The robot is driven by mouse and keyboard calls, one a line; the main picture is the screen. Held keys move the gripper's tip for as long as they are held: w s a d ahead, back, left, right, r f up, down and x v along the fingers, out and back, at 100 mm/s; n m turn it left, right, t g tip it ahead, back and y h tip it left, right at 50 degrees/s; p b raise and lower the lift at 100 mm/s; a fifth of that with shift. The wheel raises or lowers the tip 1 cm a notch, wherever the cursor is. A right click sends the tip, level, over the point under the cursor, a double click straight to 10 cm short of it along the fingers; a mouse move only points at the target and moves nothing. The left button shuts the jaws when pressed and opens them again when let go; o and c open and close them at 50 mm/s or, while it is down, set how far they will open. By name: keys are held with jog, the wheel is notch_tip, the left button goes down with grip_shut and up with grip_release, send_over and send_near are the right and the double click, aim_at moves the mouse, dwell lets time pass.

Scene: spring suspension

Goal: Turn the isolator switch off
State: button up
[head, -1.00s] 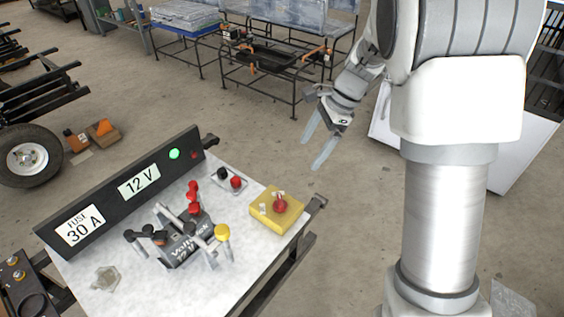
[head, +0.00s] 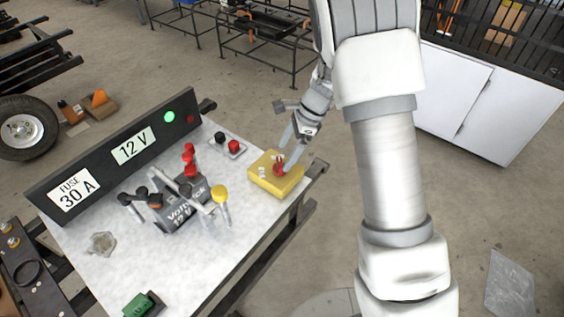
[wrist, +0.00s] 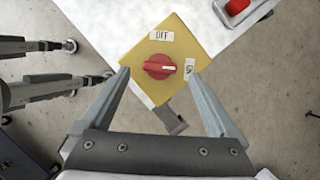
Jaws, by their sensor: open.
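The isolator switch is a yellow box (head: 267,178) with a red rotary knob (head: 279,166), at the right edge of the white panel top. In the wrist view the red knob (wrist: 159,66) sits in the middle of the yellow face (wrist: 183,35), below a label reading OFF (wrist: 161,36). A second label (wrist: 189,68), too small to read surely, is to its right. The knob's white mark points right, toward that second label. My gripper (head: 288,154) is open at the switch; its fingers (wrist: 159,82) stand either side of the knob. Contact cannot be told.
The panel top (head: 250,232) also carries a battery block (head: 181,208) with levers and clamps, a red and black terminal pair (head: 228,146) and a green piece (head: 141,305). A black board (head: 105,157) with a lit green lamp stands along the back.

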aim_at(280, 162)
jog(key=shift+b+x, duration=0.3)
jog(key=shift+x, duration=1.5)
jog(key=c, duration=1.4)
